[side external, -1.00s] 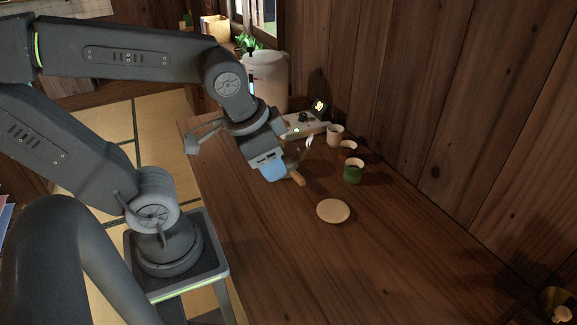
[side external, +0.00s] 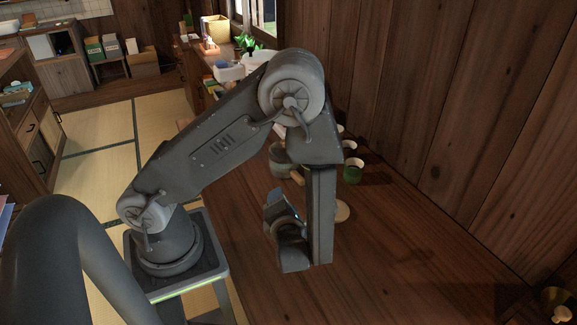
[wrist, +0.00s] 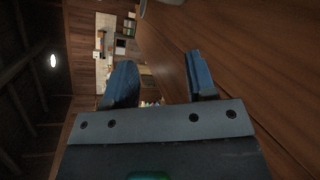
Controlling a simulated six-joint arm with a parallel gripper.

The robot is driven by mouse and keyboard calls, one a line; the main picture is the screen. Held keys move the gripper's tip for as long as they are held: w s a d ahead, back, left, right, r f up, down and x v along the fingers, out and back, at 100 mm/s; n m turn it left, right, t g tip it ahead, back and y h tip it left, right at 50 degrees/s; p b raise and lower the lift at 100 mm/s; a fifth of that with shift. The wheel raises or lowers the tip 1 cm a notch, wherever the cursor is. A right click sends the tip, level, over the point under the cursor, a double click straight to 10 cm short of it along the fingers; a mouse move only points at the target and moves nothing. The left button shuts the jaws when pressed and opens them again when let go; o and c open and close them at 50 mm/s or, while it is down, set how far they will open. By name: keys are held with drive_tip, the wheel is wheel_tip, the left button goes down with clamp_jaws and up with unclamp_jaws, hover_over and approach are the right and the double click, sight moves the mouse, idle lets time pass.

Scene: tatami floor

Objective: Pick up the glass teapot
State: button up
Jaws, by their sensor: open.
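The glass teapot (side external: 280,161) stands on the wooden table in the side view, partly hidden behind my arm. It looks dark and see-through, and its brown wooden handle (side external: 297,177) points toward the lower right. My gripper (side external: 272,200) is nearer the camera than the teapot and apart from it, partly hidden by my wrist. In the wrist view my gripper (wrist: 160,80) has its two blue fingers spread wide with nothing between them. I cannot make out the teapot in the wrist view.
A green cup (side external: 353,172) and other cups (side external: 349,145) stand right of the teapot, near the wooden wall (side external: 430,90). A pale round plate (side external: 343,211) lies partly behind my arm. The table's front right (side external: 410,260) is clear.

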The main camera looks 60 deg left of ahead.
drive_tip(key=f+m+t, duration=0.1)
drive_tip(key=m, duration=0.1)
drive_tip(key=w+d+f+m+t, duration=0.1)
drive_tip(key=f+m+t, duration=0.1)
drive_tip(key=m, duration=0.1)
drive_tip(key=f+m+t+h, duration=0.1)
drive_tip(key=m, duration=0.2)
drive_tip(key=shift+w+d+f+t, duration=0.2)
drive_tip(key=shift+w+f+t, duration=0.1)
drive_tip(key=shift+f+t, duration=0.1)
drive_tip(key=shift+w+a+m, duration=0.15)
drive_tip(key=shift+m, duration=0.15)
drive_tip(key=x, duration=0.8)
drive_tip(key=shift+w+f, duration=0.1)
drive_tip(key=shift+r+x, duration=0.1)
drive_tip(key=shift+x, duration=1.25)
drive_tip(key=shift+r+x, duration=0.15)
drive_tip(key=shift+x, duration=1.15)
drive_tip(key=shift+w, duration=0.1)
drive_tip(key=shift+c, duration=0.2)
clamp_jaws()
